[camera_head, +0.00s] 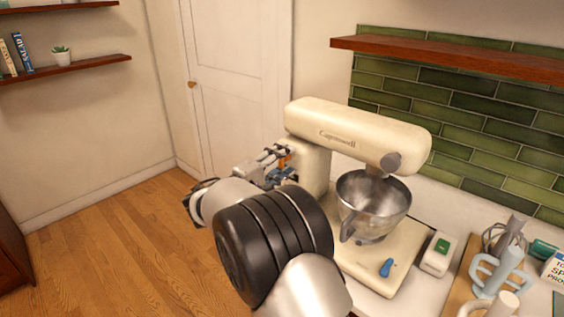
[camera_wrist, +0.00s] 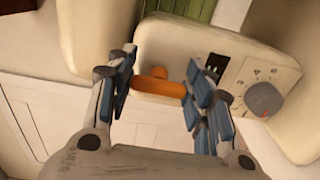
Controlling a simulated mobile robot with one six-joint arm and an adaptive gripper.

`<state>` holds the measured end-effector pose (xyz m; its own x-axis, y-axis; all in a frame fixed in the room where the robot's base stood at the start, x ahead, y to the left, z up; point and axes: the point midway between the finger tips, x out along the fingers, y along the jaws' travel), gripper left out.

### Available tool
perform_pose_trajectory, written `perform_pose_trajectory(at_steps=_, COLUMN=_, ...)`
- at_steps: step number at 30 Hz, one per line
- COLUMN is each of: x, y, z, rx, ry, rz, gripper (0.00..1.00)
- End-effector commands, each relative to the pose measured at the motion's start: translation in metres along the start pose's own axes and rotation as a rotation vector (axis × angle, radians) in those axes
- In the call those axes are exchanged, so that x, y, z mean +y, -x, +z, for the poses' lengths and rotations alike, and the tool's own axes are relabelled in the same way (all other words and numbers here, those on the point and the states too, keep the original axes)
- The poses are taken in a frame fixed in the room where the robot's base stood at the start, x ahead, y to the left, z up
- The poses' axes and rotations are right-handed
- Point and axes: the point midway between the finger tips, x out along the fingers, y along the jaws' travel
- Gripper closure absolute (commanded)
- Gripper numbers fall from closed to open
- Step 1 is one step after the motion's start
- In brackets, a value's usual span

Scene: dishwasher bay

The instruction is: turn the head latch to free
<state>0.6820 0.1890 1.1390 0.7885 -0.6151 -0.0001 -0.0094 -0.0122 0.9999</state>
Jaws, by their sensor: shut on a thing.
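The cream stand mixer (camera_head: 345,125) stands on the counter with its head level above a metal bowl (camera_head: 352,228). The orange head latch (camera_wrist: 158,87) is on the side of the mixer, with a long bar and a short stub pointing up in the wrist view. A bit of the latch also shows in the head view (camera_head: 284,155). My gripper (camera_wrist: 162,82) has its blue-padded fingers on both sides of the latch and is shut on it. Part of the right end of the latch is hidden behind the right finger.
Beside the latch are a dark slot (camera_wrist: 215,66) and a grey dial (camera_wrist: 264,99). A wooden shelf (camera_head: 470,60) hangs above.

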Motion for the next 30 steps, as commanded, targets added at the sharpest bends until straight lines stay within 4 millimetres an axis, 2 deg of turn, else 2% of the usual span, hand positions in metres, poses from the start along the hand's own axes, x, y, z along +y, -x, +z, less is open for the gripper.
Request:
perform_pose_trajectory(at_steps=4, x=0.000, y=0.000, z=0.000, rx=0.000, ry=-0.003, rz=0.000, gripper=0.77)
perform_pose_trajectory(at_steps=5, x=0.000, y=0.000, z=0.000, rx=0.000, ry=-0.003, rz=0.000, gripper=0.52)
perform_pose_trajectory(at_steps=14, x=0.000, y=0.000, z=0.000, rx=0.000, ry=-0.001, rz=0.000, gripper=0.32)
perform_pose_trajectory(at_steps=25, x=0.000, y=0.003, z=0.000, rx=0.001, ry=0.000, rz=0.000, gripper=0.32)
perform_pose_trajectory(at_steps=30, x=0.000, y=0.024, z=-0.001, rx=0.004, ry=0.001, rz=-0.001, gripper=0.32)
